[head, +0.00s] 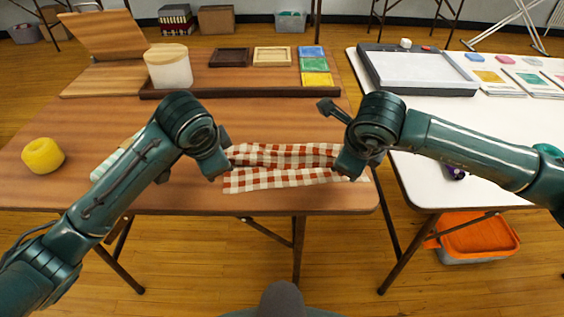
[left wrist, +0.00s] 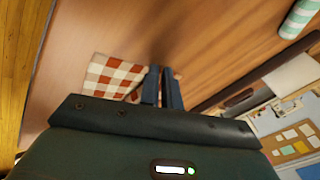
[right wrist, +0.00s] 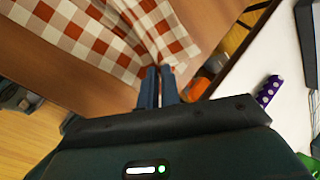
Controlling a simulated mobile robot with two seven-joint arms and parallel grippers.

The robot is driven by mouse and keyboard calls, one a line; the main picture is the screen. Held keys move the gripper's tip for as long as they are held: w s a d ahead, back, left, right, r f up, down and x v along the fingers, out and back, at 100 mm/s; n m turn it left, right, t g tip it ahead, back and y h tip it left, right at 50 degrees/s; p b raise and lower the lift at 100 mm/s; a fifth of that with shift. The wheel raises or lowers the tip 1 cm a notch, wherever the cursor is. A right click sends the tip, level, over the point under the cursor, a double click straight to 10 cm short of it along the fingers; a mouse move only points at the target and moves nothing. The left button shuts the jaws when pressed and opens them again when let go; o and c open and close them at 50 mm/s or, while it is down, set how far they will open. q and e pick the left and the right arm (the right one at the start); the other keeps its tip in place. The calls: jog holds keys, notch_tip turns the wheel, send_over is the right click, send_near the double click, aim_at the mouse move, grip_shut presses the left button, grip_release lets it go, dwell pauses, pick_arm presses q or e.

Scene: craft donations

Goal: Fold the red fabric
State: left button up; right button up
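The red-and-white checked fabric (head: 285,180) lies near the front edge of the wooden table, with a rumpled, raised fold along its back part. My left gripper (head: 218,172) is at its left end. In the left wrist view its fingers (left wrist: 161,72) are nearly together, with fabric (left wrist: 112,75) at the tips. My right gripper (head: 346,172) is at the right end. In the right wrist view its fingers (right wrist: 159,72) are close together and the fabric (right wrist: 85,35) gathers towards their tips. The fingertips' exact grip is partly hidden.
A yellow roll (head: 43,155) and a pale green-striped roll (head: 108,165) are at the left. A white canister (head: 169,67) and a long dark tray (head: 220,91) stand behind. A white table (head: 420,170) adjoins on the right. Clear wood lies behind the fabric.

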pick_arm(q)
jog(key=o, duration=0.7)
jog(key=shift+d, duration=0.1)
pick_arm(e)
jog(key=o, duration=0.7)
jog(key=shift+a, duration=0.1)
pick_arm(q)
jog(key=v, duration=1.1)
jog(key=shift+s+f, duration=0.25)
jog(key=shift+s, duration=0.15)
pick_arm(e)
jog(key=v, duration=1.1)
jog(key=shift+s+f, duration=0.25)
jog(key=shift+s, duration=0.15)
